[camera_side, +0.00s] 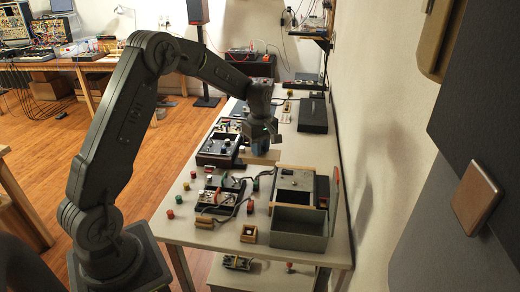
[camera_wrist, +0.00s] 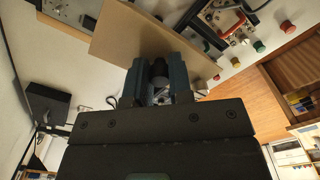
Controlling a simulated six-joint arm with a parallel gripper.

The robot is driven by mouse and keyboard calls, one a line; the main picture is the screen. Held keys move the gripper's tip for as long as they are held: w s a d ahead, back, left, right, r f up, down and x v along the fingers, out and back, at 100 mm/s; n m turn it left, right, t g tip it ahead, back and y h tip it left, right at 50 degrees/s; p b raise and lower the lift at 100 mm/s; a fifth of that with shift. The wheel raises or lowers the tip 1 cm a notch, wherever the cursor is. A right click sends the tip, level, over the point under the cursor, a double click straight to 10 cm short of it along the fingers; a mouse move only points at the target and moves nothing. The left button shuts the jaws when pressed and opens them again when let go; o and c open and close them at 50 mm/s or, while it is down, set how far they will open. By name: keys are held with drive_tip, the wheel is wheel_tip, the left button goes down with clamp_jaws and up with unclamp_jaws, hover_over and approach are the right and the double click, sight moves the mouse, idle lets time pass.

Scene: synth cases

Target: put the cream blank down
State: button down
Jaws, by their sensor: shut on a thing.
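The cream blank (camera_wrist: 130,32) is a thin flat board in the wrist view, across the fingertips of my gripper (camera_wrist: 161,72). Part of the board behind the fingers is hidden. In the side view, my gripper (camera_side: 262,142) hangs low over the white bench (camera_side: 180,232), beside the dark boxes.
A grey open bin (camera_side: 298,240) stands at the bench's near right, by the wall. A dark control box (camera_side: 218,150) is left of my gripper. Electronics modules (camera_side: 222,194) with cables and several coloured knobs lie in front. A black box (camera_side: 312,115) is behind, to the right.

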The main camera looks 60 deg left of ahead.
drive_tip(key=d+r, duration=0.6)
drive_tip(key=d, duration=0.4)
drive_tip(key=d+r, duration=0.6)
drive_tip(key=d, duration=0.4)
wheel_tip(320, 180, down, 28)
drive_tip(key=shift+s+r, duration=0.1)
drive_tip(key=shift+r, duration=0.05)
drive_tip(key=c, duration=1)
unclamp_jaws()
drive_tip(key=shift+c, duration=0.2)
